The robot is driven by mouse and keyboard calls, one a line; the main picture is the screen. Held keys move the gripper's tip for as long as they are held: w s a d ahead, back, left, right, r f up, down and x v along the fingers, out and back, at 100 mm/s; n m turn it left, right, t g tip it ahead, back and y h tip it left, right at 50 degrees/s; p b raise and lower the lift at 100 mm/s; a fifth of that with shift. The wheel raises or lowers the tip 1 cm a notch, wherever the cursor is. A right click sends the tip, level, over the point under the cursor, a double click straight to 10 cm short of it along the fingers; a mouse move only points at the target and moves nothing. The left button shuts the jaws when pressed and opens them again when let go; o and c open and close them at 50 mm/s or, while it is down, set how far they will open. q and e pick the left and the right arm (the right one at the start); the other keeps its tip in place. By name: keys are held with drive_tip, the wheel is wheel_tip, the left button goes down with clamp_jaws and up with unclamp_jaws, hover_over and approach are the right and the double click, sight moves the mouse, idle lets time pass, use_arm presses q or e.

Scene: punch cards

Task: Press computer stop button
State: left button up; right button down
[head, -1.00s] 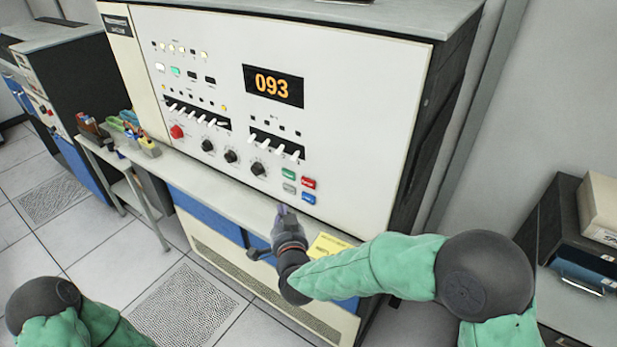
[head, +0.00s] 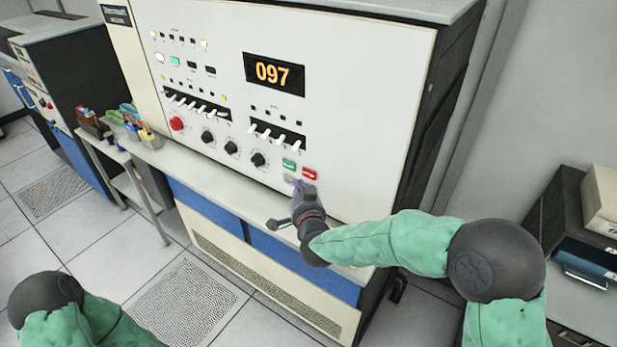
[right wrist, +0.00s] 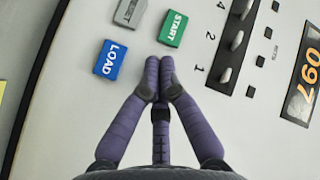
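The tall computer (head: 330,125) has a cream front panel. A red button (head: 309,174) sits right of the green START button (head: 289,164), low on the panel; I cannot read the red one's label. My right gripper (head: 299,188) is just below them in the head view, in front of the lower buttons. In the right wrist view its purple fingers (right wrist: 159,66) are shut together with nothing between them, beside START (right wrist: 173,29) and the blue LOAD button (right wrist: 110,60). The red button is not visible there. I cannot tell whether the fingertips touch the panel. My left gripper is out of view.
A grey button (right wrist: 130,12) is next to LOAD. Black knobs (head: 231,147) and white switches (head: 275,137) lie left of and above the buttons. A ledge (head: 225,185) runs below the panel. The display (head: 274,74) shows 097.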

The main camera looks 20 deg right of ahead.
sight(304, 174)
drive_tip(key=shift+w+d, duration=0.5)
drive_tip(key=shift+d, duration=0.1)
drive_tip(key=shift+w+d+b, duration=0.5)
drive_tip(key=shift+d+b, duration=0.15)
drive_tip(key=shift+b, duration=0.15)
idle(1.8)
drive_tip(key=shift+s+a, duration=0.55)
drive_tip(key=shift+a, duration=0.1)
drive_tip(key=shift+a, duration=0.1)
drive_tip(key=shift+s+a+p, duration=0.65)
drive_tip(key=shift+s+a, duration=0.9)
drive_tip(key=shift+a, duration=0.3)
